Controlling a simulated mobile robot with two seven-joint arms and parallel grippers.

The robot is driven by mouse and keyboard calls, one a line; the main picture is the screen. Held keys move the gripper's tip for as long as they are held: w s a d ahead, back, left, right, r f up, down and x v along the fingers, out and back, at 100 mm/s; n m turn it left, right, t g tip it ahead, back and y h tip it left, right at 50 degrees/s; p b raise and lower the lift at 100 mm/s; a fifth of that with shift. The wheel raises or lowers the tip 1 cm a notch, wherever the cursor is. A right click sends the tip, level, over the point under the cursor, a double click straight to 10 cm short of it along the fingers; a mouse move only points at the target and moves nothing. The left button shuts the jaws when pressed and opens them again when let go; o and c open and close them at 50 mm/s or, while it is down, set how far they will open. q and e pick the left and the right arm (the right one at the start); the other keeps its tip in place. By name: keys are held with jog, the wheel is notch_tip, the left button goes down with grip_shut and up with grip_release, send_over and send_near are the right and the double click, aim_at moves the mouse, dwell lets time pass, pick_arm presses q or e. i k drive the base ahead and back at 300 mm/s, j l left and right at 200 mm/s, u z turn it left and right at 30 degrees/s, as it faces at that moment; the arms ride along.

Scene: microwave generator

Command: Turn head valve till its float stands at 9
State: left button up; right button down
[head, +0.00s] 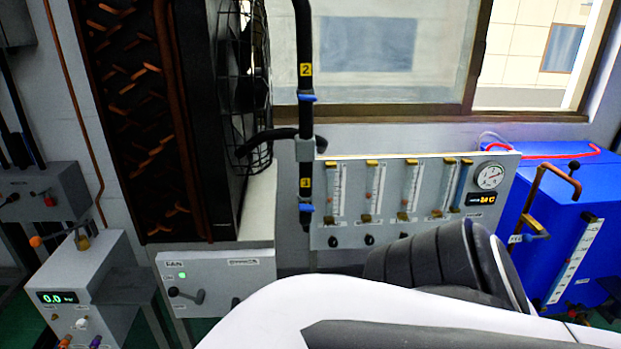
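A grey flowmeter panel (320,240) stands below the window. It carries several upright clear tubes with scales and brass end fittings, among them a left tube (337,190), a second tube (375,188) and a middle tube (411,188). Black knobs sit below them, such as the left knob (333,241), the second knob (369,239) and a third knob (403,235). The lower right of the panel is hidden behind my arm. The labels and float heights are too small to read, so I cannot tell which is the head valve. Neither gripper is in view.
A blue tank (540,240) with a white scale stands at right. A black pipe (304,130) with blue-handled valves rises before the panel. A fan cage (245,90), a grey control box (215,272) and a scale unit (75,290) stand left. My arm crosses the foreground.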

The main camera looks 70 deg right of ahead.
aim_at(332, 242)
jog(key=z, duration=2.95)
